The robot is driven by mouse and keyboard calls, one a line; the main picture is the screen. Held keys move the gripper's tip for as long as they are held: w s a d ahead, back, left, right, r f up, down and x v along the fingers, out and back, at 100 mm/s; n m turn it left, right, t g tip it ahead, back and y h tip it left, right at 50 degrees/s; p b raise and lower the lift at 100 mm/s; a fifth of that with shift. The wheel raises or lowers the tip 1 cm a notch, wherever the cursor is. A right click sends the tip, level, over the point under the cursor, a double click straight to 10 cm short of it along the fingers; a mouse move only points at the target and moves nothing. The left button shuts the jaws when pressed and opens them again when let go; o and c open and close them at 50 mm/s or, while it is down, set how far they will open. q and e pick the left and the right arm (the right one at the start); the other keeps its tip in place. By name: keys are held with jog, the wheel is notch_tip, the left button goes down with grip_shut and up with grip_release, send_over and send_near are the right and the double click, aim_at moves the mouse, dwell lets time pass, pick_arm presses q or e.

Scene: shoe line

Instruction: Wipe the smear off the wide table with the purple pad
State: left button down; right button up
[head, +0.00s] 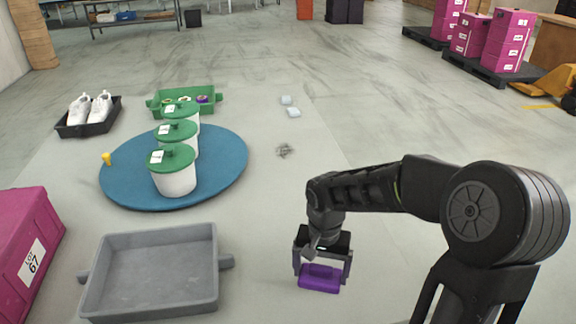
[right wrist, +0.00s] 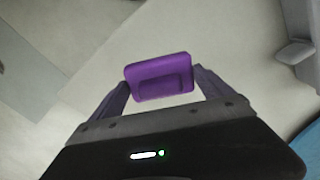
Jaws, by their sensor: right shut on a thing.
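The purple pad (head: 319,281) is held between the two fingers of my right gripper (head: 322,268), which is shut on it. The pad also shows between the fingertips in the right wrist view (right wrist: 159,76). I cannot tell whether the pad touches the surface below. The wide table (head: 262,215) is a pale grey top. A dark, scribbly smear (head: 284,151) lies on it, farther away than the pad and a little to its left. The pad is apart from the smear. My left gripper is not in view.
A grey tray (head: 221,262) stands left of my right gripper. Several white tubs with green lids (head: 174,182) stand on a round blue mat (head: 226,172). A magenta box (head: 22,240) is at the left edge. The top around the smear is clear.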

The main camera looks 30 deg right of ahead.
pick_arm(q)
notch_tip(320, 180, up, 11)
jog(key=p, duration=0.9)
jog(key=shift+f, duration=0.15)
pick_arm(e)
jog(key=w+a+f+n, duration=0.2)
jog(key=w+a+n, duration=0.6)
jog(key=a, duration=0.5)
jog(key=shift+s, duration=0.1)
